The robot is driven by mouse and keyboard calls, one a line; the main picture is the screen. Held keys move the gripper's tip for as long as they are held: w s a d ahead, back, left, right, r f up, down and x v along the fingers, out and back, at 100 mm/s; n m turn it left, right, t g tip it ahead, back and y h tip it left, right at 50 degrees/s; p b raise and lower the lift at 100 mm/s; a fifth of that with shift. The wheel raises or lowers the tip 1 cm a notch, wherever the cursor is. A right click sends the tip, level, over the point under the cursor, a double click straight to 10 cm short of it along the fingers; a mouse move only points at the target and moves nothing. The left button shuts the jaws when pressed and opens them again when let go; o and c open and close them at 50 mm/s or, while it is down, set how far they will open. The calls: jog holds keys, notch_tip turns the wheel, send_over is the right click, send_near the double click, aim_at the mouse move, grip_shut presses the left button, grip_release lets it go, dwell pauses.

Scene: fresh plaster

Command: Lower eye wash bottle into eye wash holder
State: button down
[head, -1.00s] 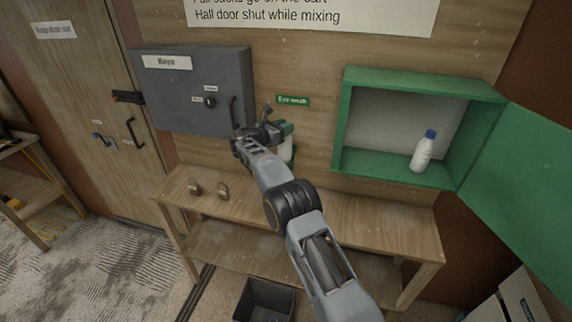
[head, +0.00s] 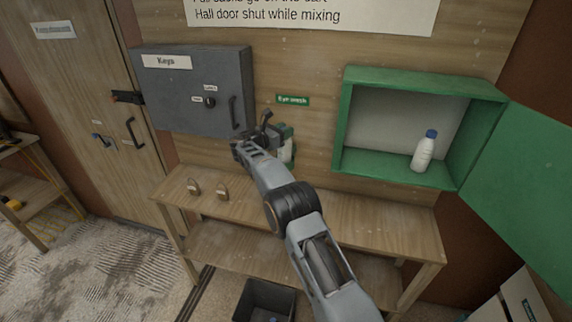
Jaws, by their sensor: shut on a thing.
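My gripper (head: 268,132) is in front of the wall, just below the green eye wash sign (head: 292,100). It is shut on the eye wash bottle (head: 288,153), whose white side shows just right of and below the gripper. A green part (head: 286,131) shows above the white; I cannot tell whether it is the bottle's cap or the eye wash holder. The rest of the bottle and the holder are hidden behind my gripper and arm, so I cannot tell whether they touch.
A grey key cabinet (head: 190,90) is close on the left. An open green cabinet (head: 348,110) on the right holds a white bottle with a blue cap (head: 423,152). A dark bin (head: 245,300) stands on the floor.

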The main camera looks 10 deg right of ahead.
jog(key=shift+f+b, duration=0.35)
jog(key=shift+f, duration=0.45)
dwell(0.4)
jog(key=c, duration=0.7)
grip_release()
